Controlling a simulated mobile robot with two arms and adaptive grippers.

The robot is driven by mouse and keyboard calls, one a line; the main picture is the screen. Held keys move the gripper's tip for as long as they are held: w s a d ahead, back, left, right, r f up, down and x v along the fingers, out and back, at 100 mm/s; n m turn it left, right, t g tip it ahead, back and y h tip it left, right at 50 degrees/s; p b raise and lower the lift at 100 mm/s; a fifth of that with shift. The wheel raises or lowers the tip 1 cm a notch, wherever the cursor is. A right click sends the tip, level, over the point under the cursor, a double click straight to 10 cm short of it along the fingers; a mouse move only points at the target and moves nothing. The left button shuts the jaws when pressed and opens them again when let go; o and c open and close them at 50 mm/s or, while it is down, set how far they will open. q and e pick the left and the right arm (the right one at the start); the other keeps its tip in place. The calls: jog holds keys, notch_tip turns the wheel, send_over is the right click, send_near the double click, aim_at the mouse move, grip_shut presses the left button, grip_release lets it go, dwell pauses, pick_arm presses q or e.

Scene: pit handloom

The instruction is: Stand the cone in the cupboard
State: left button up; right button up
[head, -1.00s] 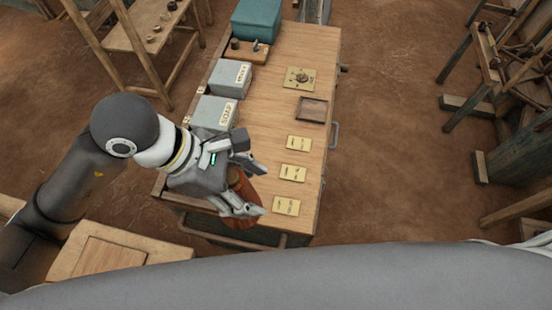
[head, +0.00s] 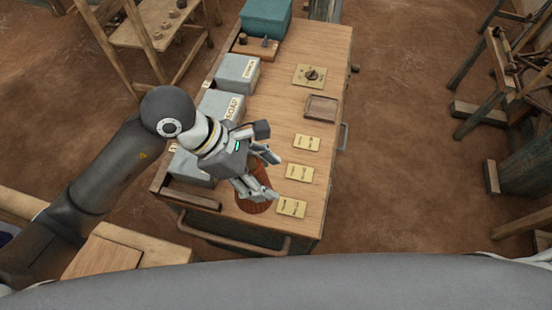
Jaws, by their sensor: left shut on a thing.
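A reddish-brown cone (head: 252,205) shows under my left gripper (head: 275,176), above the near end of a wooden worktop (head: 322,75). The left gripper is shut on the cone, and its fingers hide much of it. I cannot tell whether the cone's base touches the worktop. My right gripper is not in the head view. No open cupboard is clear in this view; the worktop tops a dark cabinet-like body with a handle (head: 344,137) on its right side.
Grey boxes, one marked SOAP (head: 223,104), line the worktop's left side, with a teal box (head: 266,18) at the far end. Several brass plates (head: 299,173) and a small tray (head: 321,107) lie along its right.

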pick_arm(q)
jog(key=w+d+f+p, duration=0.3)
jog(key=w+f+p, duration=0.2)
jog(key=w+f, duration=0.3)
notch_tip(320, 180, down, 3)
jog(key=shift+r, duration=0.2)
jog(key=shift+w, duration=0.1)
jog(key=shift+f, duration=0.15)
jog(key=o, duration=1.5)
jog(key=shift+a, duration=0.1)
